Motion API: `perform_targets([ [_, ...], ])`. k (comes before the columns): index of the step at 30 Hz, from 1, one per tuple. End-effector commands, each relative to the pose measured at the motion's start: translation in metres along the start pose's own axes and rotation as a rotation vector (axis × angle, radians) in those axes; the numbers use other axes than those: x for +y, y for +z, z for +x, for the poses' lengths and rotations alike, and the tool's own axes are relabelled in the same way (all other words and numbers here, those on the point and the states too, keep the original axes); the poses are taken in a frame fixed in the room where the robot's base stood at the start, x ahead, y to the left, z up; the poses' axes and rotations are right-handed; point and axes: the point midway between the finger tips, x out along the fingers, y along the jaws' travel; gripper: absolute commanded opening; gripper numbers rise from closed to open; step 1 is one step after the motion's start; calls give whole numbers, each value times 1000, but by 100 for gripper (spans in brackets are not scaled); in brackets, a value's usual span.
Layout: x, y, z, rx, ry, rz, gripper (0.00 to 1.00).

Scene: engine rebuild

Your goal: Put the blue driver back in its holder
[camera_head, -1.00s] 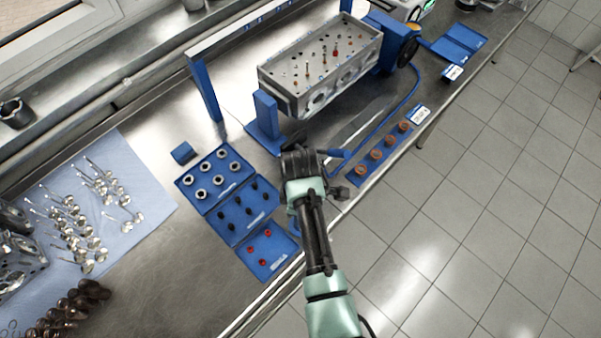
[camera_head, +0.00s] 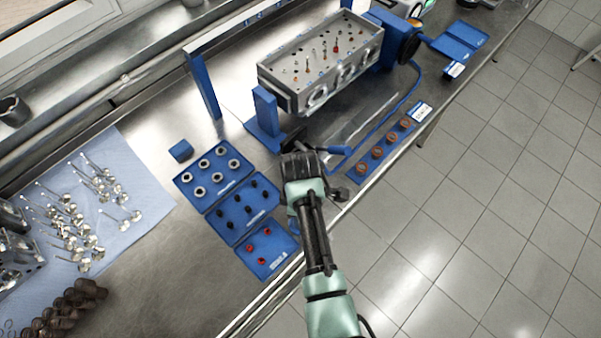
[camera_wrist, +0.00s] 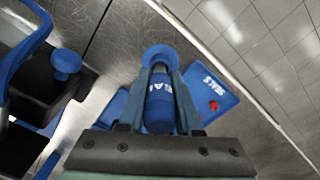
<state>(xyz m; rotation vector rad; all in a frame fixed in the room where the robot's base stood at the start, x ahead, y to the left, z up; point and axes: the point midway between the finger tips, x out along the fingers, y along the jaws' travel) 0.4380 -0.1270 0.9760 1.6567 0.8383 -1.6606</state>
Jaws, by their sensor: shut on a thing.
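My gripper (camera_wrist: 160,95) is shut on the blue driver (camera_wrist: 159,108), whose handle stands between the fingers with white lettering partly covered. A wide, round blue end of the driver shows beyond the fingertips in the wrist view. In the head view my gripper (camera_head: 297,150) is over the bench, just in front of the blue engine stand (camera_head: 264,112) and right of the blue trays. The driver is mostly hidden there. I cannot tell for certain which blue part is its holder; a small blue block (camera_head: 181,150) stands behind the trays.
The cylinder head (camera_head: 320,65) sits on the stand. Trays of rings (camera_head: 190,203), black parts (camera_head: 236,232) and red seals (camera_head: 283,262) lie left of my arm. A tray of orange-brown rings (camera_head: 393,148) lies right. Valves cover a blue cloth (camera_head: 150,205). The bench front edge is close.

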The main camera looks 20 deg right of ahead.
Motion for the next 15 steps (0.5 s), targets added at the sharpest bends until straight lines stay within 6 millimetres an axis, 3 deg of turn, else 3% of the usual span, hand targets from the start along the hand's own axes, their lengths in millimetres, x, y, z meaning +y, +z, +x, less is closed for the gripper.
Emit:
perform_targets([
  [11, 0, 0, 2, 0, 1, 0, 0],
  [12, 0, 0, 2, 0, 1, 0, 38],
  [15, 0, 0, 2, 0, 1, 0, 56],
])
